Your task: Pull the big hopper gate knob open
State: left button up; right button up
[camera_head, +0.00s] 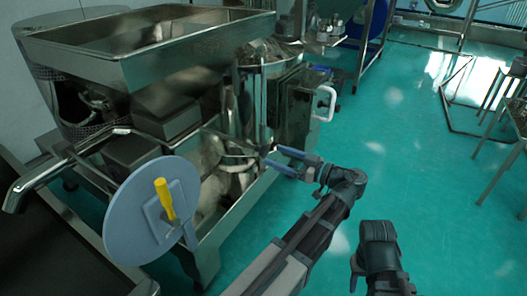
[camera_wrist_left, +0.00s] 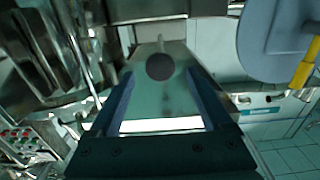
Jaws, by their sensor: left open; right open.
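In the left wrist view a dark round knob (camera_wrist_left: 160,67) sits on a pale metal plate (camera_wrist_left: 152,98). It appears between the tips of my left gripper's two fingers. Both fingers are apart, so the gripper is open; I cannot tell whether they touch the knob. In the head view my left gripper (camera_head: 272,157) reaches the right side of the steel machine, below the big hopper (camera_head: 150,45). The knob is too small to make out there. My right arm's dark joint (camera_head: 378,235) shows at lower right; its gripper is not visible.
A round grey disc (camera_head: 125,222) with a yellow handle (camera_head: 165,198) stands at the machine's front left. A steel spout (camera_head: 35,182) juts out at the left. A box with a white handle (camera_head: 324,103) is beyond my left gripper. Green floor (camera_head: 400,150) is open to the right.

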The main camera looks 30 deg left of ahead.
pick_arm(q)
jog(key=d, duration=0.5)
jog(key=shift+s+d, duration=0.2)
jog(key=shift+d, duration=0.1)
jog(key=s+a+f+m+g+h, duration=0.1)
jog(key=s+f+m+h, duration=0.4)
jog(key=f, duration=0.5)
jog(key=s+a+f+m+h, duration=0.1)
jog(key=s+f+m+h, duration=0.2)
jog(key=f+m+h, duration=0.6)
jog(key=s+d+r+m+h+p, duration=0.1)
jog(key=s+d+m+p, duration=0.25)
jog(key=d, duration=0.45)
jog(key=s+d+r+m+h+p, duration=0.2)
jog(key=s+d+m, duration=0.2)
jog(key=d, duration=0.5)
notch_tip(320, 180, up, 37)
jog(key=p, duration=3.7)
jog(key=shift+a+r+n+g+p, duration=0.2)
jog(key=shift+n+g+p, duration=0.15)
jog(key=shift+g+p, duration=0.05)
